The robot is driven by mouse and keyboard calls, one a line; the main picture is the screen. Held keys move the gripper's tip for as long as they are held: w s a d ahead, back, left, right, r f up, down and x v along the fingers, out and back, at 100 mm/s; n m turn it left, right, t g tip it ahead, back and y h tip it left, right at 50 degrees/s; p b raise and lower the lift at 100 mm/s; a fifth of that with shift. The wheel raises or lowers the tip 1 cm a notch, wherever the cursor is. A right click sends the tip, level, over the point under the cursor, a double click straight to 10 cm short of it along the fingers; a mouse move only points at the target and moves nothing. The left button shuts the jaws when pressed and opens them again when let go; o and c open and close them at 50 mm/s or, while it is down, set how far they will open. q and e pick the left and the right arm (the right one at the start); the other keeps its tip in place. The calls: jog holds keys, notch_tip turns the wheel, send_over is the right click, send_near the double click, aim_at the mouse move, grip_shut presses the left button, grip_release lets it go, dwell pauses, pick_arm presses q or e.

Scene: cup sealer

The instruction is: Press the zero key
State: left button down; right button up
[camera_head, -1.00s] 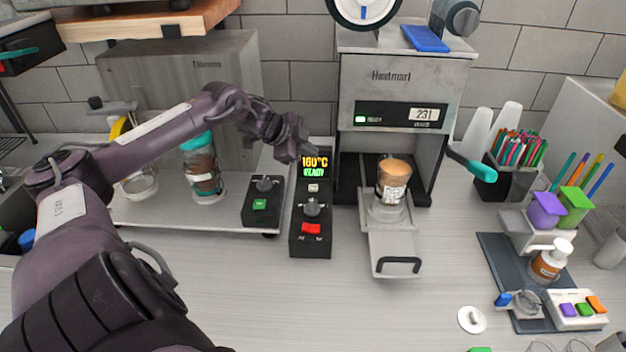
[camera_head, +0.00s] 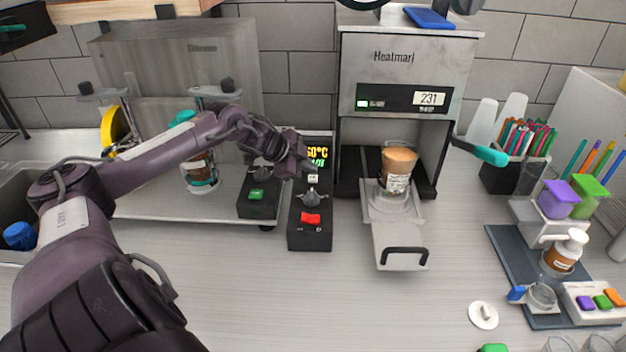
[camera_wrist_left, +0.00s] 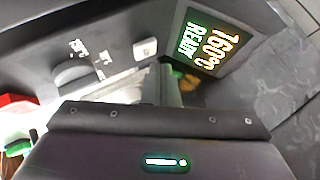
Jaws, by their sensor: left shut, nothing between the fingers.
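A black control box (camera_head: 310,238) stands left of the sealer. It has a lit display (camera_head: 318,157), a small white key (camera_head: 313,178), a dark knob and a red switch (camera_head: 311,218). The white key, whose marking I cannot read, also shows in the left wrist view (camera_wrist_left: 143,49). My left gripper (camera_head: 302,165) is shut and empty, its tip just up and left of the white key and covering the display's left part. Its fingers (camera_wrist_left: 167,84) point at the panel between key and display; I cannot tell whether they touch it. My right gripper is out of view.
The sealer (camera_head: 405,70) stands right of the box, with a filled cup (camera_head: 398,168) on its pulled-out tray (camera_head: 400,235). A smaller box with a green switch (camera_head: 257,195) is at left. Pens, pump bottle (camera_head: 565,250) and coloured blocks are at right.

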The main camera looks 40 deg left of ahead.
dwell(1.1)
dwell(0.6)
pick_arm(q)
jog(key=shift+f, duration=0.1)
jog(key=shift+f, duration=0.35)
jog(key=shift+f, duration=0.5)
dwell(0.8)
jog(key=shift+r+p, duration=0.6)
jog(key=shift+r, duration=0.3)
jog(key=shift+r, duration=0.1)
